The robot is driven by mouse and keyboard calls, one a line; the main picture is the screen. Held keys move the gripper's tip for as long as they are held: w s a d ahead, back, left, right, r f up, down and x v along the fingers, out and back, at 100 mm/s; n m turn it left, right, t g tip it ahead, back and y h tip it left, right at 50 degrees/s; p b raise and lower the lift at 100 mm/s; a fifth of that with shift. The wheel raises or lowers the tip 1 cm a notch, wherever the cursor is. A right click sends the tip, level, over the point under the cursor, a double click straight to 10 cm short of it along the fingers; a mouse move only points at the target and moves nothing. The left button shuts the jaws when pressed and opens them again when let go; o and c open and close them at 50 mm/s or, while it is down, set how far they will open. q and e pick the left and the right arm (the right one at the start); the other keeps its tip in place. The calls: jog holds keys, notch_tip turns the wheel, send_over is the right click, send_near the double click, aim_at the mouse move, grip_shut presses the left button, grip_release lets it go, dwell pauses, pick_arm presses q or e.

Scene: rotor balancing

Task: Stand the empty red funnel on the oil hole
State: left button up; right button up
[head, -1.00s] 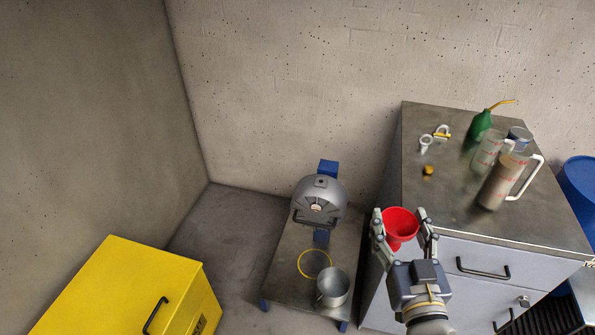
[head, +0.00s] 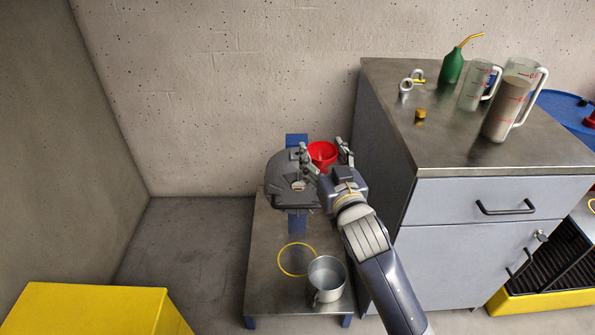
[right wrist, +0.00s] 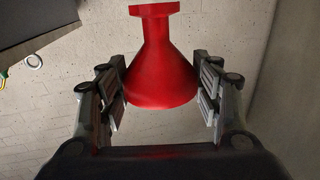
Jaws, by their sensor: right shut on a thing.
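The red funnel (head: 322,153) is between the fingers of my right gripper (head: 325,158), which is shut on it, mouth up in the head view. It also shows in the right wrist view (right wrist: 160,70), where the picture is inverted and the spout points to the top. The grey round housing (head: 278,185) stands on a blue mount at the back of a low metal bench. The funnel is just right of the housing's top, held apart from the bench. I cannot make out the oil hole; my gripper covers part of the housing. My left gripper is not in view.
A metal mug (head: 327,280) and a yellow ring (head: 297,260) are on the low bench (head: 262,295). The grey cabinet (head: 470,235) stands close on the right, with jugs (head: 510,100) and a green oil can (head: 452,68) on top. A yellow box (head: 90,310) is at lower left.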

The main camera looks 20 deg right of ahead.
jog(key=shift+w+d+f+b, duration=0.15)
jog(key=shift+w+f+b, duration=0.25)
jog(key=shift+w+f, duration=0.2)
jog(key=shift+w+d+f+b, duration=0.2)
jog(key=shift+w+b, duration=0.1)
jog(key=shift+w, duration=0.1)
jog(key=w+f+b, duration=0.1)
jog(key=w, duration=0.4)
jog(key=w+f+b, duration=0.1)
jog(key=w, duration=0.4)
jog(key=w+a+f+b, duration=0.1)
jog(key=w+f, duration=0.1)
jog(key=w, duration=0.3)
jog(key=shift+w, duration=0.35)
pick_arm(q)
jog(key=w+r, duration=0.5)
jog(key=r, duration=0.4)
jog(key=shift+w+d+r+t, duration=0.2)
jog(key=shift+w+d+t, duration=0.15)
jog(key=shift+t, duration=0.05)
pick_arm(e)
jog(key=shift+f, duration=0.35)
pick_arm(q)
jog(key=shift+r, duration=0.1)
pick_arm(e)
jog(key=shift+f, duration=0.1)
